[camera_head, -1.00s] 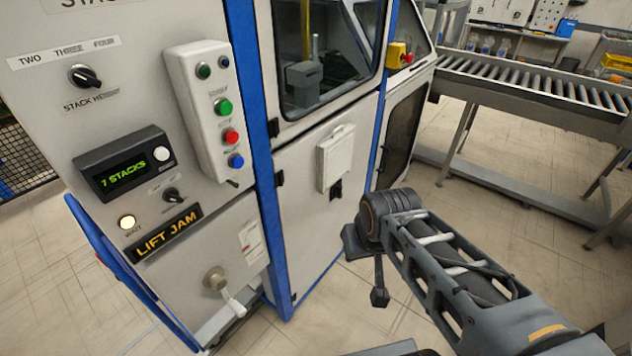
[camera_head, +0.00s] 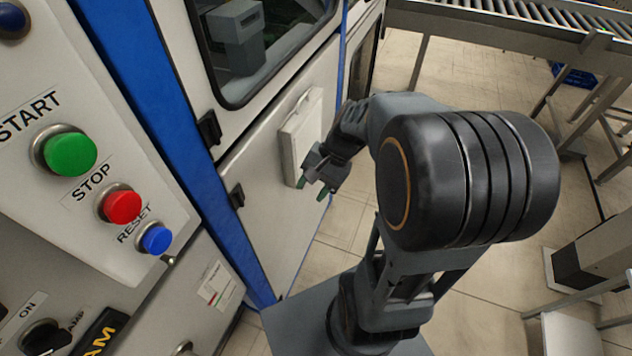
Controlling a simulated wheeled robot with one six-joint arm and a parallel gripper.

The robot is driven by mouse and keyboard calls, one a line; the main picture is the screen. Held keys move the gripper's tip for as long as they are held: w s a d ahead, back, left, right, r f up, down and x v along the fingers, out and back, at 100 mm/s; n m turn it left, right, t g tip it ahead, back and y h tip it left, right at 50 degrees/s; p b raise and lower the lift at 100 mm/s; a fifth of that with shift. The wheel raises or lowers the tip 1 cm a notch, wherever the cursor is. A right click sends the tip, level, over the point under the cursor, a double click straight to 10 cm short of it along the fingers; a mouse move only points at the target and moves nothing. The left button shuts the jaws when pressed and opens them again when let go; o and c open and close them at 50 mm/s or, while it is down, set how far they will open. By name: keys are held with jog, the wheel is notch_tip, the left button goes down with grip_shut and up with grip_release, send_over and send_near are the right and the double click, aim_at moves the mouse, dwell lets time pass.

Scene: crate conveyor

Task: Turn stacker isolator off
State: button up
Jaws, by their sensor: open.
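No part labelled as the stacker isolator shows in the current view. A black rotary knob (camera_head: 45,338) beside an ON label sits at the lower left, cut by the frame edge; I cannot tell whether it is the isolator. My gripper (camera_head: 314,187) is open and empty, with its fingers pointing down in front of the white cabinet door (camera_head: 262,190), close to a white box (camera_head: 300,135) on that door. I cannot tell whether it touches the box. My arm hides part of the floor and the area right of the door.
The control panel has a green START button (camera_head: 70,152), a red STOP button (camera_head: 121,204) and a blue RESET button (camera_head: 155,239). A blue post (camera_head: 160,120) stands between panel and door. A roller conveyor (camera_head: 500,18) is at the back. Open floor (camera_head: 345,215) lies right of the cabinet.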

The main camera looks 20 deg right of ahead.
jog(key=w+d+f+m+t+y+b, duration=0.2)
jog(key=w+d+f+m+t+b, duration=0.15)
jog(key=d+f+m, duration=0.3)
jog(key=w+d+f+m+t+y+b, duration=0.2)
jog(key=d+f+m+t+b, duration=0.1)
jog(key=d+f+m+t, duration=0.3)
jog(key=w+d+f+m+t+y+b, duration=0.2)
jog(key=w+d+f+m+t+b, duration=0.15)
jog(key=d+f+m, duration=0.35)
jog(key=x, duration=1.3)
jog(key=shift+s+a+f+n, duration=0.3)
jog(key=shift+a+f+n, duration=0.05)
jog(key=shift+a+n, duration=0.15)
jog(key=shift+c, duration=0.3)
grip_shut()
